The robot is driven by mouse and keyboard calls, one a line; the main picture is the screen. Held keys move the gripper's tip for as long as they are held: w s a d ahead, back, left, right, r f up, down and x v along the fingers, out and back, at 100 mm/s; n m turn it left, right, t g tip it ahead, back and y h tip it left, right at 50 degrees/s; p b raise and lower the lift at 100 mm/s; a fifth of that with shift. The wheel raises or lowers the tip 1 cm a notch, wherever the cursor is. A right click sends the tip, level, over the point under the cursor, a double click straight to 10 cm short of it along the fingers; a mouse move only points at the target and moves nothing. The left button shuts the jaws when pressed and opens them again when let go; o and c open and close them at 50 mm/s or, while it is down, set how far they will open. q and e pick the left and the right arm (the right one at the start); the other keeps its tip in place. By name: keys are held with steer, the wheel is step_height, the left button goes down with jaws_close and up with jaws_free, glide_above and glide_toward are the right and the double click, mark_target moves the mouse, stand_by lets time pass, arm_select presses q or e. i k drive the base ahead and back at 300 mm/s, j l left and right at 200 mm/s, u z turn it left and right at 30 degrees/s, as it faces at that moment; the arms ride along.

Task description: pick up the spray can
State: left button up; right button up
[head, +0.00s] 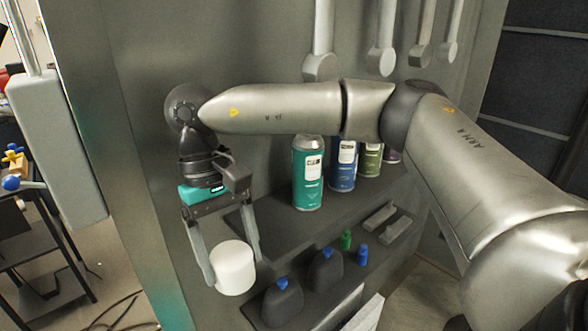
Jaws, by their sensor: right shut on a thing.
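My right gripper (232,270) hangs down at the left end of the shelf. It is shut on a white cylinder (234,267), one finger on each side. I cannot tell whether this cylinder is a spray can. Several spray cans stand upright in a row on the upper shelf: a teal one (307,178) in front, a blue one (343,168), a green one (370,160) and a dark purple one (391,156) partly hidden. My right arm passes in front of their tops. The gripper is left of the teal can and apart from it. My left gripper is out of view.
Dark bottles with blue caps (283,300) (326,268) and small green (346,240) and blue (362,255) bottles stand on the lower shelf (262,312). Grey handles (321,66) hang on the panel above. A dark cart (45,270) stands at the left.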

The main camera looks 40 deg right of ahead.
mark_target(307, 149)
steer(key=k+l+z, duration=0.15)
steer(key=z, duration=0.95)
